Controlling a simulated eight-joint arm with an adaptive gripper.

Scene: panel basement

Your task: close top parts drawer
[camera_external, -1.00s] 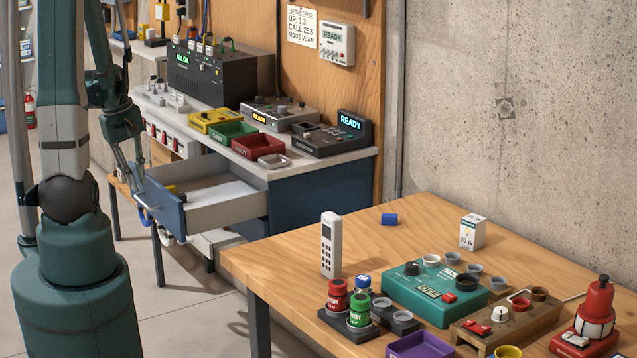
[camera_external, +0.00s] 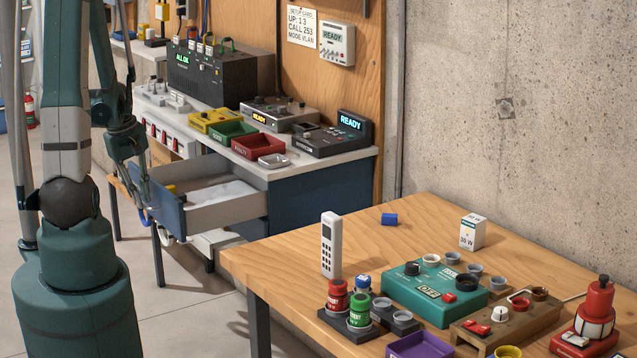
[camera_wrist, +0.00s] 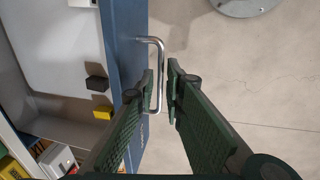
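The top parts drawer (camera_external: 232,205) is pulled well out of the bench cabinet, with its blue front (camera_external: 165,203) facing left. In the wrist view, the blue drawer front (camera_wrist: 125,50) runs down the picture and carries a silver bar handle (camera_wrist: 160,62). My gripper (camera_wrist: 161,78) is at the handle, with one finger on the drawer side of the bar and the other on the outer side. The fingers are apart, with the bar between them; a small gap shows. In the external view, my gripper (camera_external: 145,205) is by the drawer front and partly hidden.
A black block (camera_wrist: 96,83) and a yellow block (camera_wrist: 103,112) lie inside the drawer. The green tray (camera_external: 232,133) and red tray (camera_external: 258,146) sit on the bench above. A wooden table (camera_external: 285,255) with devices stands at front right. Open floor lies outside the drawer front.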

